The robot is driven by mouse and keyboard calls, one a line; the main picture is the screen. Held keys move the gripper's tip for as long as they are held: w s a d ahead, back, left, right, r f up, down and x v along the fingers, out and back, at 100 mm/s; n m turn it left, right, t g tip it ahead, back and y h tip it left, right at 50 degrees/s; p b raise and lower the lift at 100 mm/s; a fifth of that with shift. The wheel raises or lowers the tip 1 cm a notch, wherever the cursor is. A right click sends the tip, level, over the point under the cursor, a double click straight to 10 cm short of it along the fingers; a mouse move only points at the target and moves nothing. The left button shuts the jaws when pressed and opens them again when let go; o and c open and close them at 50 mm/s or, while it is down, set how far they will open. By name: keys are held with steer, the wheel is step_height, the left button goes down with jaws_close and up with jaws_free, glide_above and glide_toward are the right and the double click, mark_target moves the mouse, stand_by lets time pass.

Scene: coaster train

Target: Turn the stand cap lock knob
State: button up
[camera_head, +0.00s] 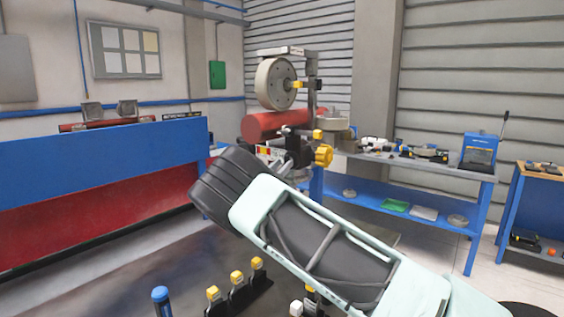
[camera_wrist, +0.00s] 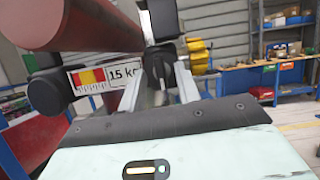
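A yellow lobed knob (camera_head: 323,156) sits on the stand, just right of my gripper (camera_head: 281,164); it also shows at the upper right in the wrist view (camera_wrist: 199,55). In the wrist view, the two silver fingers of my gripper (camera_wrist: 168,82) stand apart, pointing at the stand. A small dark knob-like part (camera_wrist: 159,70) shows between the fingertips; whether they touch it is not clear. I cannot tell for sure which knob is the stand cap lock knob. A label reading 15 kg (camera_wrist: 106,76) is left of the fingers.
A red cylinder (camera_head: 273,124) and a grey wheel (camera_head: 274,83) are on the stand above my gripper. Yellow-topped black clamps (camera_head: 237,277) and a blue-capped post (camera_head: 161,294) stand in front. A blue panel (camera_head: 100,158) is left; a blue-legged workbench (camera_head: 474,231) is right.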

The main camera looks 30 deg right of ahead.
steer(key=shift+w+d+r, duration=0.15)
steer(key=shift+d, duration=0.25)
jaws_close()
